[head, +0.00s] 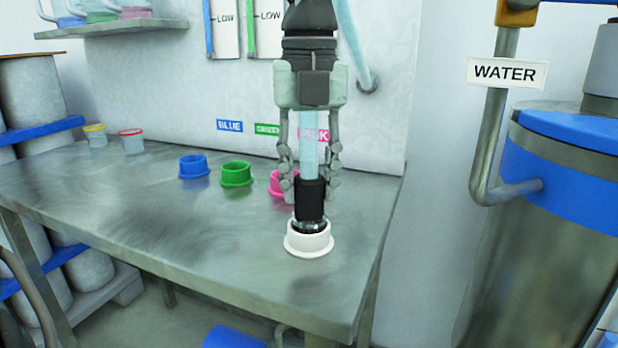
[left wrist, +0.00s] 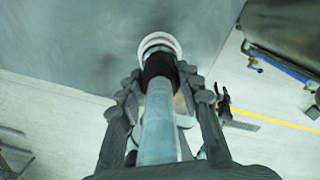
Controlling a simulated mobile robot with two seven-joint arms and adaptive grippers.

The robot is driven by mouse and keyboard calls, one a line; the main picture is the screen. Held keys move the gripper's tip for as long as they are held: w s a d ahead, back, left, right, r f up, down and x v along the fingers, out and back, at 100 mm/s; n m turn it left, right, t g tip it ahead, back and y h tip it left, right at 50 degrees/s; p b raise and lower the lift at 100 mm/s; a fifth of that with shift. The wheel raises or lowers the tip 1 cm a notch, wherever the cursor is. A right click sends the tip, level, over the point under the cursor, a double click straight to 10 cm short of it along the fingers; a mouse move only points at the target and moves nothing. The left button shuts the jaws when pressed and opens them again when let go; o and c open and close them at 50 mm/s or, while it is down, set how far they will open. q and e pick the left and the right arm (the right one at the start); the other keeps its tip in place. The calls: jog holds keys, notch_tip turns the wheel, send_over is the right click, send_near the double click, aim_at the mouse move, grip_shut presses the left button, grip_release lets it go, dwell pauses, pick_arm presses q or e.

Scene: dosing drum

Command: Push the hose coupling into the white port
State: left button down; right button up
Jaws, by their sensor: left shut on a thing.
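The hose coupling (head: 310,200) is a black sleeve with a metal end on a light blue hose (head: 310,150). It stands upright at the white port (head: 309,245) on the table, its metal end at the port's mouth; I cannot tell how deep it sits. My left gripper (head: 310,180) points down and is shut on the hose coupling, its fingers on either side. In the left wrist view the black coupling (left wrist: 160,68) meets the white port (left wrist: 160,40) at the top. My right gripper is not in view.
Blue (head: 193,166), green (head: 236,174) and pink (head: 277,183) ports stand on the metal table (head: 130,210), the pink one partly behind my gripper. Two small cups stand at the back left. A blue-lidded tank (head: 565,150) with a WATER pipe is at right. The front left tabletop is clear.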

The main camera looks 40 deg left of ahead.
pick_arm(q)
jog(key=c, duration=1)
grip_release()
jog(key=shift+o, duration=0.2)
jog(key=shift+r, duration=0.15)
jog(key=shift+r+p, duration=2.4)
jog(key=shift+r, duration=1)
